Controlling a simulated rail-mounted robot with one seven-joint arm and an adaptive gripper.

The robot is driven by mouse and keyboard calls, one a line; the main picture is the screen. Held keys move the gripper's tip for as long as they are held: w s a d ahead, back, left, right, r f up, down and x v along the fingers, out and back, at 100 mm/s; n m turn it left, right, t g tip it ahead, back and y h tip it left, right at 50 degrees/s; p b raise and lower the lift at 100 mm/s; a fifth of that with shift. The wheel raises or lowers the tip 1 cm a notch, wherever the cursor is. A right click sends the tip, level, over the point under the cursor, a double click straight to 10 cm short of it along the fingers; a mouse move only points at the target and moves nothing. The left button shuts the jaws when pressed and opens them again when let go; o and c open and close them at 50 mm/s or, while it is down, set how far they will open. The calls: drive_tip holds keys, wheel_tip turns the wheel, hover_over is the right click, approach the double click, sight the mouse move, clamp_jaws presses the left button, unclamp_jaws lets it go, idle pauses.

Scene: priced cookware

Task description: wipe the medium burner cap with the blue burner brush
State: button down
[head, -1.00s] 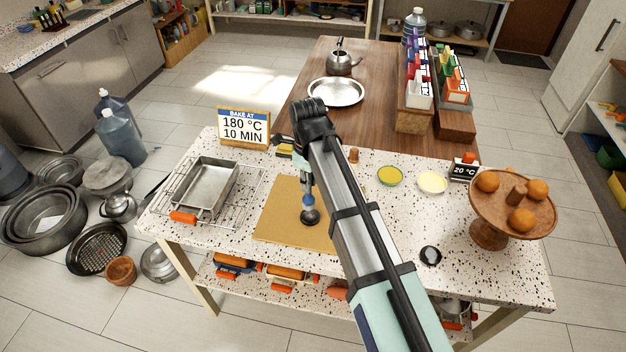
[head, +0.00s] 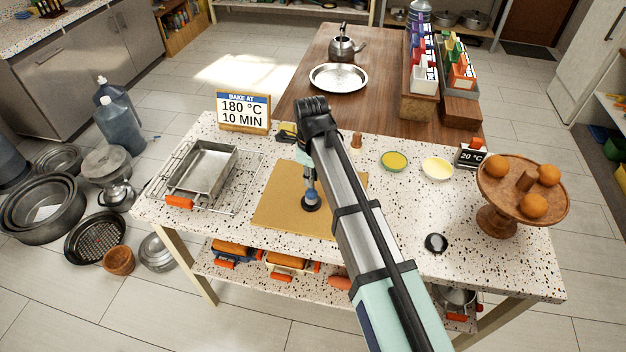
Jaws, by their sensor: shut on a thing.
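My gripper (head: 309,182) points down over the tan board (head: 277,212) on the speckled table, partly hidden by my own arm. It is shut on the blue burner brush (head: 311,193), which is roughly upright. A dark round disc (head: 311,204) shows at the brush's lower end, on or just above the board. I cannot tell whether this disc is the burner cap or the brush's head, or whether they touch. Another small black round piece (head: 436,242) with a pale spot lies to the right on the table. Which one is the medium cap is unclear.
A metal pan (head: 203,172) on a wire rack stands left. A bake sign (head: 243,112) is behind it. Two small dishes, yellow (head: 394,161) and pale (head: 437,168), and a wooden fruit stand (head: 497,218) are right. The table between the arm and stand is mostly clear.

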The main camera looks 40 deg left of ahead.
drive_tip(key=shift+w+a, duration=0.45)
drive_tip(key=shift+w, duration=0.35)
drive_tip(key=shift+s+d, duration=0.2)
drive_tip(key=s+d+r+p, duration=0.1)
drive_tip(key=s+r+p, duration=0.2)
drive_tip(key=r+p, duration=0.2)
wheel_tip(320, 180, up, 3)
drive_tip(key=shift+s+d, duration=0.15)
drive_tip(key=shift+d, duration=0.1)
